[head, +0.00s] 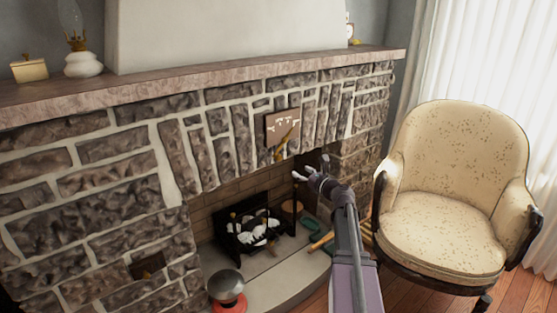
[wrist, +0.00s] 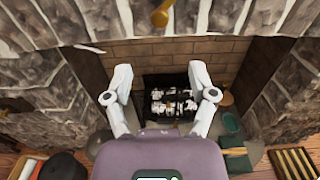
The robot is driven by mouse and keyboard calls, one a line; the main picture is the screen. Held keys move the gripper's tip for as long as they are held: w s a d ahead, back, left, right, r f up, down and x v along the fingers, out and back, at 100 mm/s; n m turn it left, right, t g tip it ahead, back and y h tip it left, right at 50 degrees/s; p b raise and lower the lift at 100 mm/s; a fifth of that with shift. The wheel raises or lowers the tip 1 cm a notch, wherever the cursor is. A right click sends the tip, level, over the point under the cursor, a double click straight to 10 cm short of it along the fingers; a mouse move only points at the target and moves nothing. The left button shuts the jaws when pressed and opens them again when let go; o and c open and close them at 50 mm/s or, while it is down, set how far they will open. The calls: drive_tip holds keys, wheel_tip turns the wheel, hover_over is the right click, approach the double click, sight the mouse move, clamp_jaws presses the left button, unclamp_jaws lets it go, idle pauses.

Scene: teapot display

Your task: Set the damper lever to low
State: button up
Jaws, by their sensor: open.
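The damper plate (head: 274,127) is a brownish square with pale markings on the stone chimney breast, above the firebox; the markings are too small to read. The brass damper lever (head: 286,143) lies across it, slanting with its lower end down to the left and below the plate's edge. In the wrist view, part of the brass lever (wrist: 160,15) shows at the top edge, ahead of the fingers. My gripper (head: 303,173) is open and empty, below and to the right of the lever, apart from it. It also shows in the wrist view (wrist: 160,84), fingers spread.
The firebox holds a black grate (head: 250,232) with whitish logs. A cream armchair (head: 450,190) stands to the right. A round-topped grey and red object (head: 226,290) stands near the hearth (head: 290,272). The space before the lever looks clear.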

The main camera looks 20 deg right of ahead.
sight(280, 159)
drive_tip(key=x, duration=1.3)
drive_tip(key=shift+w, duration=0.35)
clamp_jaws()
